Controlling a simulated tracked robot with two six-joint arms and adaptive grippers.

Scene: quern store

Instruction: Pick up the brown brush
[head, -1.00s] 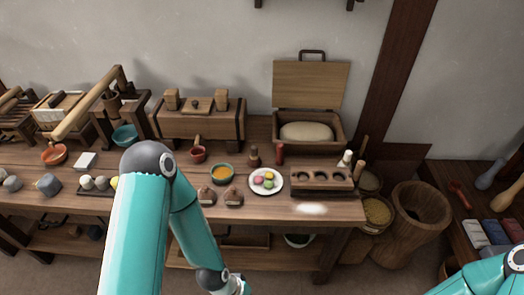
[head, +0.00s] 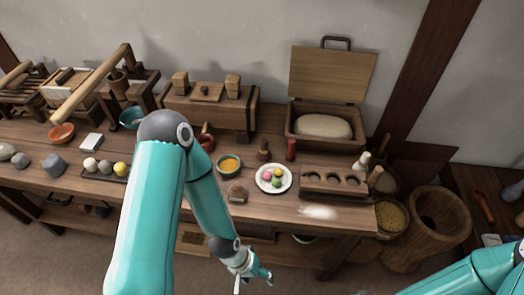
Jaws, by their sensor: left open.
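A small brown piece (head: 237,192) with a knob-like top lies near the front edge of the wooden table, below the orange-filled bowl. It may be the brown brush, but it is too small to tell. A similar brown piece seen earlier to its left is now hidden behind my left arm. My left gripper (head: 254,277) is open, low in front of the table's front edge, below and apart from the brown piece. It looks empty. My right arm enters at the lower right, but its gripper is out of view.
On the table (head: 282,211), a plate of colored balls (head: 273,178), an orange-filled bowl (head: 229,164) and a block with round hollows (head: 334,182) stand near the brown piece. A white powdery patch (head: 319,213) lies by the front edge. A wooden tub (head: 437,217) stands at right.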

